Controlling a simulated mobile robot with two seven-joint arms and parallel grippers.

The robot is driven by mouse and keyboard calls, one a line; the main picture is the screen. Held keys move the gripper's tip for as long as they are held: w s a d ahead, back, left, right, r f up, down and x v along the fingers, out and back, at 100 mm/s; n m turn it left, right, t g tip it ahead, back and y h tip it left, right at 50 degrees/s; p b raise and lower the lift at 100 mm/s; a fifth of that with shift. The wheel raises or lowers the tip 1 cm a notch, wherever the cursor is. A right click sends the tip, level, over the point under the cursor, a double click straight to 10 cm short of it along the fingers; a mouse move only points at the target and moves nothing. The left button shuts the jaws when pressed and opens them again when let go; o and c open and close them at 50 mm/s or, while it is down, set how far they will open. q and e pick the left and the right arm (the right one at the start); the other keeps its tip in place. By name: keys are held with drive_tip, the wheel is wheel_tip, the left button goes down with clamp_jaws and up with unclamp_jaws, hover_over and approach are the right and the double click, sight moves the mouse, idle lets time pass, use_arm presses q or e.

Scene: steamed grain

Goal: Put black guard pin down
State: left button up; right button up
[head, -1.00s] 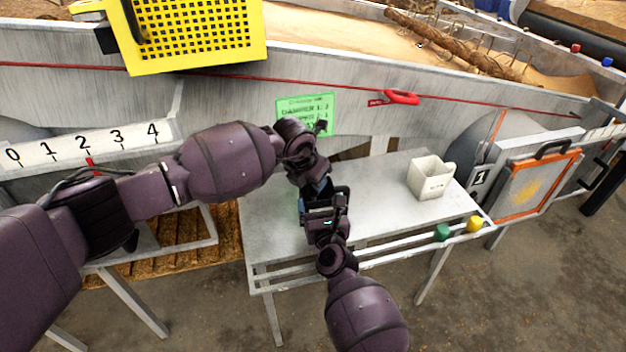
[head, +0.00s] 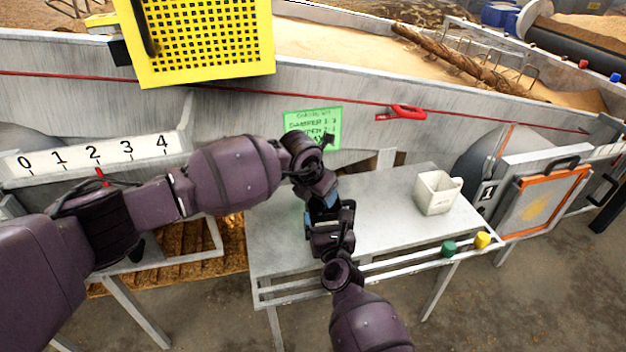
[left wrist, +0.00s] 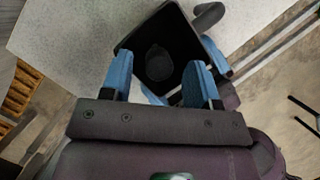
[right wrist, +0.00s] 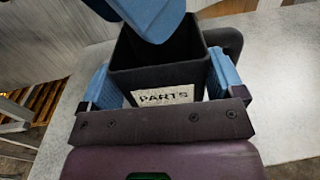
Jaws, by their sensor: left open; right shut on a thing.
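A black square cup with a handle and a white "PARTS" label (right wrist: 160,78) is between the blue fingers of my right gripper (right wrist: 157,92), which is shut on it. The cup is over the grey table (head: 395,215); whether it touches the table I cannot tell. My left gripper (left wrist: 158,76) is open, its blue fingers apart above the cup's mouth. A dark round shape (left wrist: 159,64) shows inside the cup in the left wrist view; it may be the black guard pin, but it is too dark to be sure.
A white mug (head: 436,192) stands on the right of the table. Green (head: 448,248) and yellow (head: 482,240) knobs sit at the front rail. A grey trough wall with a green note (head: 312,127) is behind. A yellow perforated box (head: 200,45) is at upper left.

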use_arm(q)
drive_tip(key=v, duration=1.1)
drive_tip(key=shift+r, duration=0.25)
drive_tip(key=shift+s, duration=0.1)
use_arm(e)
drive_tip(key=o, duration=0.7)
drive_tip(key=shift+s, duration=0.15)
